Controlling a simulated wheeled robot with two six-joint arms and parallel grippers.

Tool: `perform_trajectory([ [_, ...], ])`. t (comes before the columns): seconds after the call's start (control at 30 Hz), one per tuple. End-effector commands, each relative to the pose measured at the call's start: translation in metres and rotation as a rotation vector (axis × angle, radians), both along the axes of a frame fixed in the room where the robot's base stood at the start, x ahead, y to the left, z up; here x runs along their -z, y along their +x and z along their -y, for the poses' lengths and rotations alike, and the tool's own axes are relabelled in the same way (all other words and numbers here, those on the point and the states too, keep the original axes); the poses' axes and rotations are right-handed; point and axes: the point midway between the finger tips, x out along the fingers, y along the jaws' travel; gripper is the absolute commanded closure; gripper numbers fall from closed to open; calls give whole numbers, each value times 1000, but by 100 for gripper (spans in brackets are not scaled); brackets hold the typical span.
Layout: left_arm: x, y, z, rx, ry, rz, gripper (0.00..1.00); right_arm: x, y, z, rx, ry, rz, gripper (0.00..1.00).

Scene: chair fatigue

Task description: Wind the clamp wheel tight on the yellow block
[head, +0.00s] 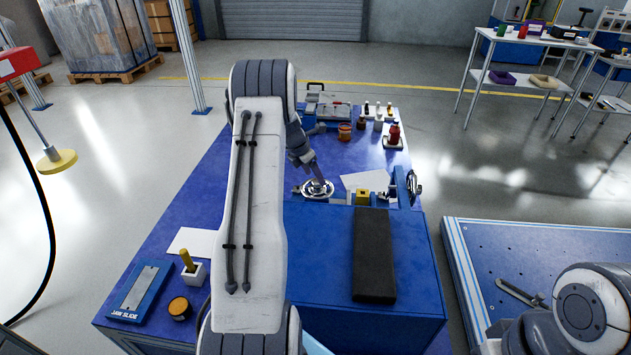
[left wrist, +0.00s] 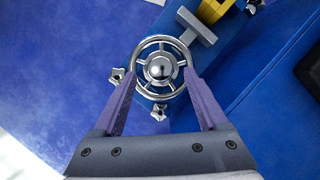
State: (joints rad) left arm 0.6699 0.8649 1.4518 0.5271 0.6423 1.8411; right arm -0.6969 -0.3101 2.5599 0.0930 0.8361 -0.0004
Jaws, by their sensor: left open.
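A grey T-shaped jaw (left wrist: 197,27) sits between the wheel and the yellow block (left wrist: 211,10). The yellow block (head: 362,198) stands right of the wheel in the head view. My left gripper (left wrist: 160,77) is open, with one purple finger on each side of the wheel's rim. I cannot tell whether the fingers touch it. My right arm shows at the lower right, but its gripper is not in view.
A long black pad (head: 375,255) lies on the blue fixture. A second chrome handwheel (head: 415,187) stands at its right. A jaw slide tray (head: 141,290) is at front left.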

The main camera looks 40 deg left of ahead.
Motion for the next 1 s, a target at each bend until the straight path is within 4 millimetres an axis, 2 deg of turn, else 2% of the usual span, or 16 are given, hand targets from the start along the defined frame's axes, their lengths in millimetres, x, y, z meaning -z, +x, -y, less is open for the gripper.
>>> perform_trajectory([
  [0.03, 9, 3, 1, 1, 0, -1, 24, 2, 0, 0, 0, 0, 0, 20],
  [0.2, 22, 9, 2, 2, 1, 0, 24, 4, 0, 0, 0, 0, 0, 20],
  [0.53, 25, 10, 2, 1, 2, 0, 24, 4, 0, 0, 0, 0, 0, 20],
  [0.57, 25, 10, 2, 1, 2, 0, 32, 4, 0, 0, 0, 0, 0, 20],
  [0.6, 25, 10, 2, 1, 2, 0, 47, 4, 0, 0, 0, 0, 0, 20],
  [0.73, 25, 10, 2, 1, 2, 0, 97, 4, 0, 0, 0, 0, 0, 20],
  [0.77, 25, 10, 2, 1, 2, 0, 100, 4, 0, 0, 0, 0, 0, 20],
  [1.0, 24, 10, 2, 18, 2, -1, 100, 2, 0, 0, 0, 0, 0, 20],
])
